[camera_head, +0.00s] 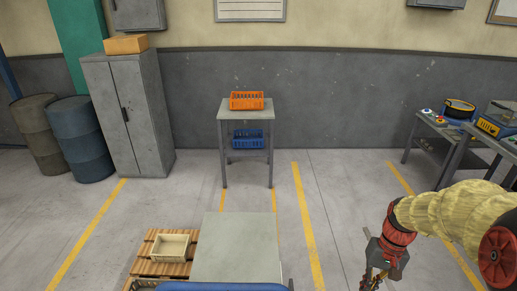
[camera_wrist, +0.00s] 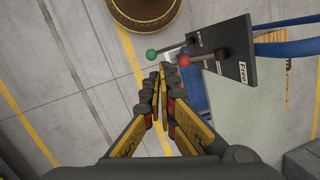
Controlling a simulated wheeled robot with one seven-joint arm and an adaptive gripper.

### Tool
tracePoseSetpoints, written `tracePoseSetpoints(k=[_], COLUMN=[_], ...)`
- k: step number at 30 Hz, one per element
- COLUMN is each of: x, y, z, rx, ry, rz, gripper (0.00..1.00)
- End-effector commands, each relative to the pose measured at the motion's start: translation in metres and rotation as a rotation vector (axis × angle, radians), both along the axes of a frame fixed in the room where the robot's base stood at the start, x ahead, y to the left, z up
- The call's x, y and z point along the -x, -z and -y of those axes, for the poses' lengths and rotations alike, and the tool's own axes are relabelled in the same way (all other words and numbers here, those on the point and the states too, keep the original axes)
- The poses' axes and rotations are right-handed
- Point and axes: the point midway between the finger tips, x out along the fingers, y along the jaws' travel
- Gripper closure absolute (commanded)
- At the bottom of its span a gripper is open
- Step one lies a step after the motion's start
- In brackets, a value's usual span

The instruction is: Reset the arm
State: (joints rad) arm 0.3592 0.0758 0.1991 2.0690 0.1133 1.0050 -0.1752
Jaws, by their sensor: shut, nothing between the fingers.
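My arm (camera_head: 440,218) reaches in from the right edge of the head view, in a pale yellow cover. My gripper (camera_head: 373,280) hangs at its end, pointing down over the floor near the bottom edge. In the wrist view my gripper (camera_wrist: 161,75) is shut, its two fingers together with nothing between them. Just beyond the fingertips are a lever with a green knob (camera_wrist: 152,54) and one with a red knob (camera_wrist: 184,60), apart from the fingers as far as I can tell. Both levers join a dark panel (camera_wrist: 238,62) with a "Free" label.
A grey table (camera_head: 237,245) stands at the bottom middle, beside a pallet with a cream crate (camera_head: 170,247). A stand (camera_head: 222,115) farther back holds an orange crate (camera_head: 247,100) and a blue crate (camera_head: 247,139). A workbench (camera_head: 445,130) stands right. Floor between is clear.

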Motion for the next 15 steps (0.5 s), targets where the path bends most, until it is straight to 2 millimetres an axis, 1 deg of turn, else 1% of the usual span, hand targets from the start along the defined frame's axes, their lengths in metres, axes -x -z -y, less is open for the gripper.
tracePoseSetpoints(k=[1, 3, 8, 15], x=[0.007, 0.016, 0.038, 0.075], y=[-0.015, -0.032, -0.066, -0.109], z=[-0.008, -0.016, -0.037, -0.067], rx=[0.03, 0.067, 0.131, 0.19], ry=[0.006, 0.016, 0.014, -0.073], rz=[0.036, 0.081, 0.192, 0.372], gripper=[1.0, 1.0, 1.0, 1.0])
